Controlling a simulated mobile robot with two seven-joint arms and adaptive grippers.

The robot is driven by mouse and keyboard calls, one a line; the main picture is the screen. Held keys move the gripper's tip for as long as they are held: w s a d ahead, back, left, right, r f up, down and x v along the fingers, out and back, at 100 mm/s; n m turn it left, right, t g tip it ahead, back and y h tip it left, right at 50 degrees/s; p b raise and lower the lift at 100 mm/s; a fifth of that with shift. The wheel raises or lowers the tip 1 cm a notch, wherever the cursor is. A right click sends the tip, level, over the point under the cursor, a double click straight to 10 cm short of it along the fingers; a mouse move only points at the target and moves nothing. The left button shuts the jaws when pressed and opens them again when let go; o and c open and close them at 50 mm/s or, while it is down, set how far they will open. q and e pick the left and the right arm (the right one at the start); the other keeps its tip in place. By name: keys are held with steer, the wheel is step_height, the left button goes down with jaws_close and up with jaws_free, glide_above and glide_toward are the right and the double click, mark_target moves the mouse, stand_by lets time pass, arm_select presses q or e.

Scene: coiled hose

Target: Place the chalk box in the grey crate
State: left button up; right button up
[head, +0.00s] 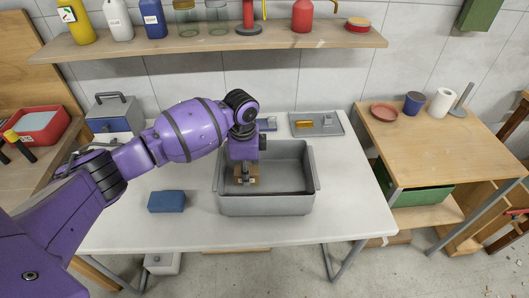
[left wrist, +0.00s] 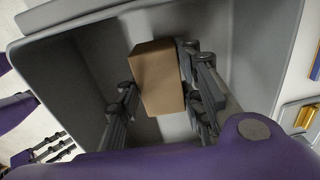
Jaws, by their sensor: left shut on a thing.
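The grey crate (head: 266,206) stands on the white table, open at the top. My left gripper (head: 245,178) reaches down inside it, towards its left side. The gripper is shut on the chalk box (left wrist: 157,78), a plain brown box. In the left wrist view the box sits between the two fingers (left wrist: 160,95), inside the crate walls (left wrist: 85,22). In the head view the box (head: 252,182) is partly hidden by the gripper. I cannot tell whether it touches the crate floor.
A blue block (head: 166,201) lies on the table left of the crate. A grey tray (head: 336,130) with a yellow item lies behind it to the right. A grey and blue toolbox (head: 112,116) stands at the back left. A shelf (head: 210,42) with bottles and jars hangs above.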

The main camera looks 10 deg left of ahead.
arm_select(q)
steer(key=shift+s+f, duration=0.1)
steer(key=shift+f, duration=1)
steer(key=shift+f, duration=0.2)
steer(key=o, duration=1.2)
steer(key=shift+c, duration=0.2)
steer(key=shift+r, duration=0.1)
step_height(320, 180, up, 12)
steer(key=shift+r+p, duration=0.1)
steer(key=shift+p, duration=0.25)
